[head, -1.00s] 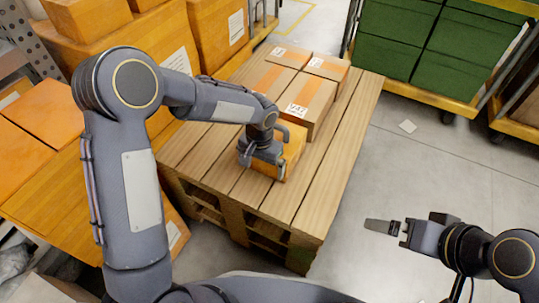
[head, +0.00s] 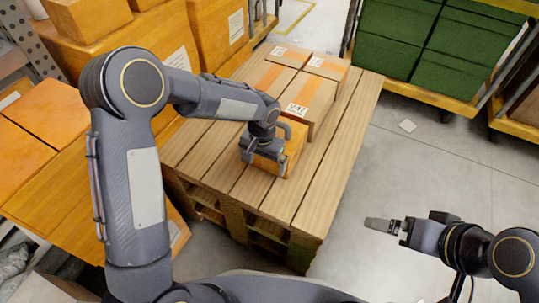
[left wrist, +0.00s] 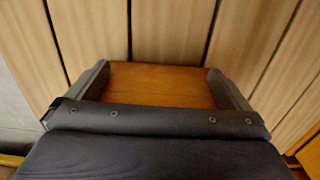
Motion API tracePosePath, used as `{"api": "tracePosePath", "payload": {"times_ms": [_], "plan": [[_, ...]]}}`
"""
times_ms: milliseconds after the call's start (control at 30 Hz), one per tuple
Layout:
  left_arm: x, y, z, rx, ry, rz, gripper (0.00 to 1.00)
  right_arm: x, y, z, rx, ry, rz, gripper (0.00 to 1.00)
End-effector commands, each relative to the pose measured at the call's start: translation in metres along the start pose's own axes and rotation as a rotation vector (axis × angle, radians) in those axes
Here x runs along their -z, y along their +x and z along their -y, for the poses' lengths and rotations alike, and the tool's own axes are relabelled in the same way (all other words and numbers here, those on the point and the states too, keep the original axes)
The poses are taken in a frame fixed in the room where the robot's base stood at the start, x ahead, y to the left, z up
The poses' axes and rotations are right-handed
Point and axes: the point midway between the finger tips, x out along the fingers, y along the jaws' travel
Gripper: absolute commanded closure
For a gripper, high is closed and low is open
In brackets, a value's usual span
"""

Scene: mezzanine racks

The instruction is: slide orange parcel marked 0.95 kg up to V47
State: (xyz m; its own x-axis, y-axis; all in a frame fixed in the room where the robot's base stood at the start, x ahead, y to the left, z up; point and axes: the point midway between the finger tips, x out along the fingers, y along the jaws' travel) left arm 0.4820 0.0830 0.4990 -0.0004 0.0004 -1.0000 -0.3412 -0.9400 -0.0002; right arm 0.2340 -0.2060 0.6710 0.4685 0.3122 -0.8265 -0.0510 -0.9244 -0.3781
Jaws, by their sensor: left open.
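The orange parcel (head: 294,152) lies on the wooden pallet, partly hidden by my left gripper (head: 279,149). Its weight mark cannot be read. In the left wrist view the parcel (left wrist: 158,84) sits between the two open fingers of the left gripper (left wrist: 158,72), one at each side. The brown box with the V47 label (head: 308,103) stands just beyond the parcel. Whether they touch is hard to tell. My right gripper (head: 376,225) hangs over the floor at the right, away from the pallet; its finger opening cannot be made out.
The pallet (head: 333,175) has bare slats at the right and front. Two more brown boxes (head: 289,55) stand behind the V47 box. Large orange cartons (head: 215,35) line the left. Green crates (head: 395,50) stand on a yellow cart at the back.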

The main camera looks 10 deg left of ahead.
Motion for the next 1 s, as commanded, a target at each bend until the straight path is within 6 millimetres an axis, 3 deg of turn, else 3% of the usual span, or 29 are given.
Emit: {"api": "tracePosePath", "payload": {"times_ms": [1000], "plan": [[0.013, 0.0, 0.0, 0.0, 0.0, -0.002, 0.0, 0.001, -0.003, 0.001, 0.0, 0.0, 0.0, 0.0]]}}
